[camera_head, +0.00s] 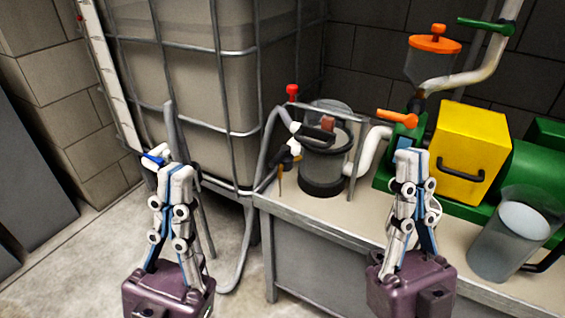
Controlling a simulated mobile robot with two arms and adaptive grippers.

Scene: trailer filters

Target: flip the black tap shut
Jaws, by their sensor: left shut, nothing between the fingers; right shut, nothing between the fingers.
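The black tap handle (318,134) shows as a dark lever at the end of a white pipe elbow, in front of the clear filter housing (325,162) on the bench. It lies roughly crosswise in the picture. My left gripper (178,172) is shut and empty, well left of the tap, in front of the caged tank. My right gripper (411,158) is shut and empty, right of the tap, in front of the green pump's end. Neither gripper appears to touch the tap.
The bench (330,222) also carries a yellow box (468,145), a clear container (505,250) and an orange-handled valve (397,117). A red-topped valve (292,92) stands behind the tap. The caged tank (180,80) fills the left back. A grey hose hangs beside the bench.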

